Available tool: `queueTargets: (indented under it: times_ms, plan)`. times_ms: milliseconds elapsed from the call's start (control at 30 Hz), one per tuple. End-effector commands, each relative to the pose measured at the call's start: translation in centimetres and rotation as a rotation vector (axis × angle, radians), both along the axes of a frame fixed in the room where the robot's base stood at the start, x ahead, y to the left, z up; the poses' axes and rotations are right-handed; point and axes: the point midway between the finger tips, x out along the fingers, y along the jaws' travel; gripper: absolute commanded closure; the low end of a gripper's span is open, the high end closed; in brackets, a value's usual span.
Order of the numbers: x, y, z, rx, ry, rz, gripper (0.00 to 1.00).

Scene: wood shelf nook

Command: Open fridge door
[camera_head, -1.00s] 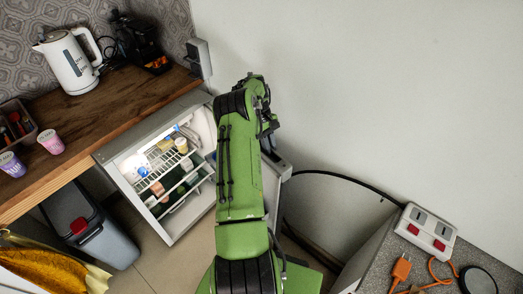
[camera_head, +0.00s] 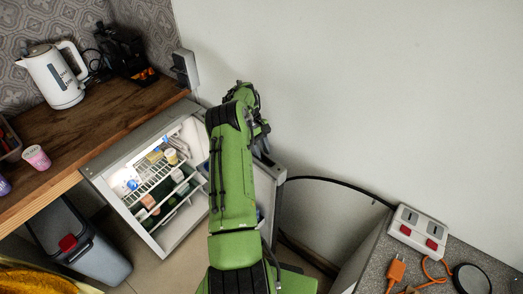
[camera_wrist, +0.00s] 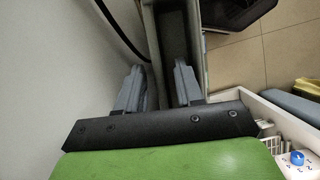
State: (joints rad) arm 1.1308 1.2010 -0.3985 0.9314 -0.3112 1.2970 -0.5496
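The small white fridge (camera_head: 115,177) stands under the wooden counter in the head view. Its lit inside shows, with wire shelves and several food items (camera_head: 150,200). Its door (camera_head: 270,172) stands open on the right, partly hidden behind my green arm. My gripper (camera_head: 262,140) is at the door's upper part in the head view, mostly hidden by my arm. In the wrist view, my gripper (camera_wrist: 157,88) has its two grey fingers apart, with the door's edge (camera_wrist: 151,45) between them. I cannot tell whether both fingers touch it.
A kettle (camera_head: 55,78) and a pink cup (camera_head: 36,157) stand on the wooden counter (camera_head: 75,125). A grey bin (camera_head: 95,258) is left of the fridge. A black cable (camera_head: 335,182) runs along the wall to a socket box (camera_head: 420,228) on the right counter.

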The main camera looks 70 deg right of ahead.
Motion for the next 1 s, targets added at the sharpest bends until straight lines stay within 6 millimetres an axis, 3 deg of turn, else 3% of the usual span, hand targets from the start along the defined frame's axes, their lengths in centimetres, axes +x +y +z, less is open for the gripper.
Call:
queueTargets:
  times_ms: [167,267,500,700,1000]
  plan:
    - [0.0,0.0,0.2,0.000,0.001,-0.001,0.64]
    - [0.5,-0.3,1.4,-0.002,-0.001,-0.001,0.64]
    - [2.6,-1.5,7.5,-0.005,-0.002,0.000,0.64]
    - [3.6,-2.0,10.5,-0.001,0.004,0.000,0.64]
    - [4.0,-2.1,11.1,0.002,0.000,-0.001,0.64]
